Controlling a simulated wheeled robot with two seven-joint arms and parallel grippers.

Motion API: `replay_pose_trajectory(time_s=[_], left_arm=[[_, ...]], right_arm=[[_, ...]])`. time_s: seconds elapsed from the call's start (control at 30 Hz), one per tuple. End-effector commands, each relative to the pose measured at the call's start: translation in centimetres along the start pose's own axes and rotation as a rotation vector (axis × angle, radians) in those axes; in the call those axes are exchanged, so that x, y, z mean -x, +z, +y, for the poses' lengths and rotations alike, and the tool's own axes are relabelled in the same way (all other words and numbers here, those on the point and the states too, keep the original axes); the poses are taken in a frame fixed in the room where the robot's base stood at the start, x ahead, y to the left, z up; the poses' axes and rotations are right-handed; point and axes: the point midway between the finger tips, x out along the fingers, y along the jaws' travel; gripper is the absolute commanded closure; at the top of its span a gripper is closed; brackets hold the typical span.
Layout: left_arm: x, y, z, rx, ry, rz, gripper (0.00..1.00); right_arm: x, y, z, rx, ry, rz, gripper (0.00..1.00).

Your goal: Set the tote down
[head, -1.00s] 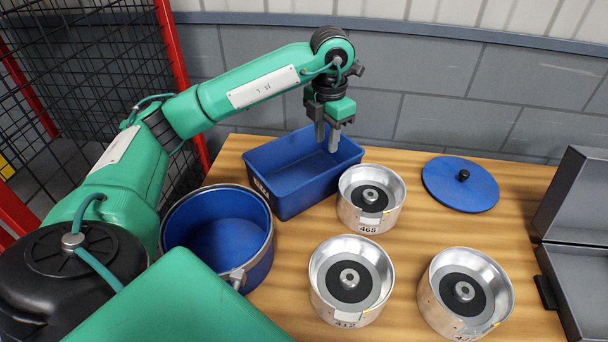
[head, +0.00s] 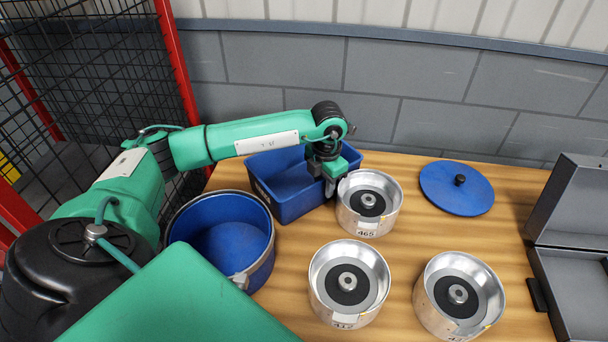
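The blue rectangular tote (head: 283,207) stands upright on the wooden table, near the back left, and looks empty. My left gripper (head: 329,188) is low at the tote's right side, next to the silver clutch pallet marked 465 (head: 368,228). Its fingers point down at the tote's right wall. One finger hides the other, so I cannot tell whether they are shut on the rim. My arm covers part of the tote's back. My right gripper is not in view.
A round blue pot (head: 184,214) stands at the tote's left front. Two more silver pallets (head: 349,283) (head: 458,295) stand in front. A round blue lid (head: 440,197) lies at the back right, near an open grey case (head: 580,285). Bare table lies between lid and pallets.

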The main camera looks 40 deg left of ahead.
Motion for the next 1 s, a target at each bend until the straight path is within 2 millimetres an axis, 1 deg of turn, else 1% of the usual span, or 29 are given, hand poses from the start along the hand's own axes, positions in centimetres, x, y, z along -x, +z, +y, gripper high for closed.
replay_pose_trajectory(time_s=[0.23, 0.27, 0.4, 0.43, 0.83, 1.0], left_arm=[[-0.3, 0.0, 0.0, 0.0, 0.0, -0.001, 0.69], [-0.3, 0.0, 0.0, 0.0, 0.0, -0.001, 0.71], [-0.3, 0.0, 0.0, 0.0, 0.0, -0.001, 0.99], [-0.3, 0.0, 0.0, 0.0, 0.0, -0.001, 1.0], [-0.2, 0.0, -0.1, 0.0, -0.002, -0.002, 1.0], [0.9, 0.1, -0.1, -0.001, -0.001, -0.005, 1.0]], right_arm=[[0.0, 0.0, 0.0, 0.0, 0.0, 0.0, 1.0], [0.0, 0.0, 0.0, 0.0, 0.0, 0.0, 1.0], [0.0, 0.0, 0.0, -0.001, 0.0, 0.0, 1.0], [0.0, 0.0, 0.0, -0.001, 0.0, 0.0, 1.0], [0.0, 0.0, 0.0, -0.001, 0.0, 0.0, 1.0], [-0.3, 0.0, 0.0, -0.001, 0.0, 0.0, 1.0]])
